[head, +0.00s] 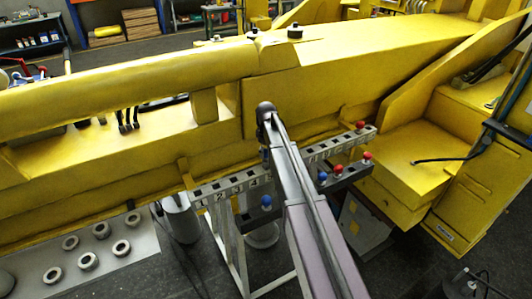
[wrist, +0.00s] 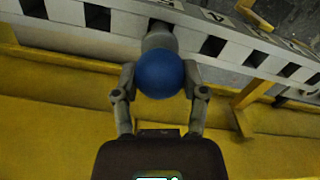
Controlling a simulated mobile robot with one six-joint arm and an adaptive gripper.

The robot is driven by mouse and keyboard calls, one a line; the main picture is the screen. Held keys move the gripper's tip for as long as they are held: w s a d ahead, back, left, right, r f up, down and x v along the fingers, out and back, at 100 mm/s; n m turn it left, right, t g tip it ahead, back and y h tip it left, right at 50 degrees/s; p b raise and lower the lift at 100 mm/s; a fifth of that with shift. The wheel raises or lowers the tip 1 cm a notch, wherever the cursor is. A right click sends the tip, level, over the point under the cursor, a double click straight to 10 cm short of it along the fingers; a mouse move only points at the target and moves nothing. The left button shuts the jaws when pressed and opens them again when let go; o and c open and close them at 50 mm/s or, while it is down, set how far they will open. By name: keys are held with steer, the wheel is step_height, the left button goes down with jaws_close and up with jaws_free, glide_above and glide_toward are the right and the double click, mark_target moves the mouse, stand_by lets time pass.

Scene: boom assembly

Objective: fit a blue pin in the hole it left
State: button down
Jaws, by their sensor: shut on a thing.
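My gripper (wrist: 161,84) is shut on a blue pin (wrist: 160,72), one finger on each side of its round blue head. The pin's grey shank (wrist: 160,37) points away from me, towards the pale rail (wrist: 225,33) with dark square holes. The shank overlaps the rail's edge in the wrist view; I cannot tell whether its tip is in a hole. In the head view the rail (head: 230,185) runs along the yellow boom's side, and my arm hides the gripper and held pin. Two other blue pins (head: 266,201) (head: 322,176) sit on a lower dark bar.
Red pins (head: 361,125) (head: 367,156) stand at the right end of the rail and bar. The big yellow boom (head: 330,75) lies close behind. A pale table (head: 100,270) with several metal rings is at lower left.

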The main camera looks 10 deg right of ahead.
steer(key=shift+f+b, duration=1.4)
steer(key=shift+f, duration=0.1)
steer(key=shift+c, duration=0.3)
jaws_free()
steer(key=shift+r, duration=0.2)
